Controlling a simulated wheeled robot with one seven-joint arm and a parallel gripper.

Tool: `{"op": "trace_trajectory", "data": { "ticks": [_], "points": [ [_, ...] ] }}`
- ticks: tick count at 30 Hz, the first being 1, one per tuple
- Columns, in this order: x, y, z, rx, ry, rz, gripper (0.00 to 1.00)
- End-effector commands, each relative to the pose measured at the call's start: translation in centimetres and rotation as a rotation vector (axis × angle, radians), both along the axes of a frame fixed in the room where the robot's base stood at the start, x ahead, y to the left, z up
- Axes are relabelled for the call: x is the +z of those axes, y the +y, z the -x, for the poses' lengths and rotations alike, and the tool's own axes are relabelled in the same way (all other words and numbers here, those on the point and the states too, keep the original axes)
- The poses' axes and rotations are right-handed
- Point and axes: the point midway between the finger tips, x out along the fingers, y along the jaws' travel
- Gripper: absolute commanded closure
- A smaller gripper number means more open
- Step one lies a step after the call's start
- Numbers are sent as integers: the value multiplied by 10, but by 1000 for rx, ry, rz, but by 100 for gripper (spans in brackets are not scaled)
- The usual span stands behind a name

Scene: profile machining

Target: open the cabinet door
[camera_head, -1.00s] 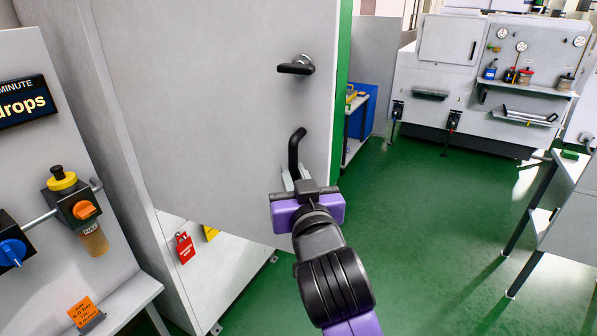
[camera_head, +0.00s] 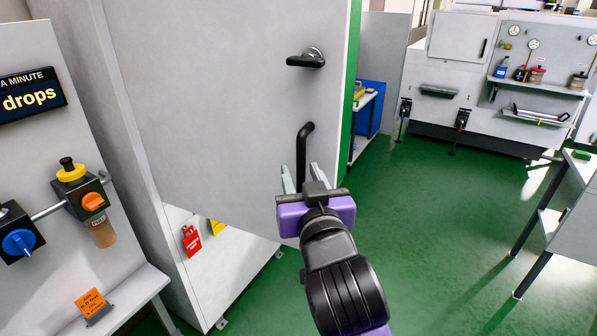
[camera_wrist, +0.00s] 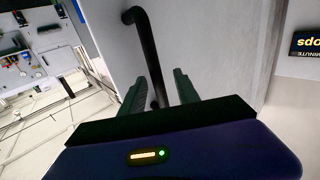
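The grey cabinet door (camera_head: 200,110) fills the middle of the head view. It carries a black lever handle (camera_head: 306,60) high up and a black upright bar handle (camera_head: 303,150) below it. My gripper (camera_head: 301,175) is at the lower part of the bar handle. In the wrist view, its two fingers (camera_wrist: 158,92) are spread, with the bar handle (camera_wrist: 147,42) running between them and gaps showing beside it.
A panel with orange (camera_head: 93,201) and blue (camera_head: 18,242) knobs stands at the left. A red tag (camera_head: 191,240) hangs below the door's lower edge. A grey bench (camera_head: 568,225) stands at the right. Green floor (camera_head: 430,220) is clear between it and the door.

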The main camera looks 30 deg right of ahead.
Motion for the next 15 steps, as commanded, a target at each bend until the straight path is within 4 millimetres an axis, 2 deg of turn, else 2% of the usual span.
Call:
{"op": "trace_trajectory", "data": {
  "ticks": [6,10,15],
  "points": [
    [-2,14,34,5,-1,-1,62],
    [-1,19,47,5,0,-1,62],
    [0,21,53,5,0,-1,62]
  ]
}}
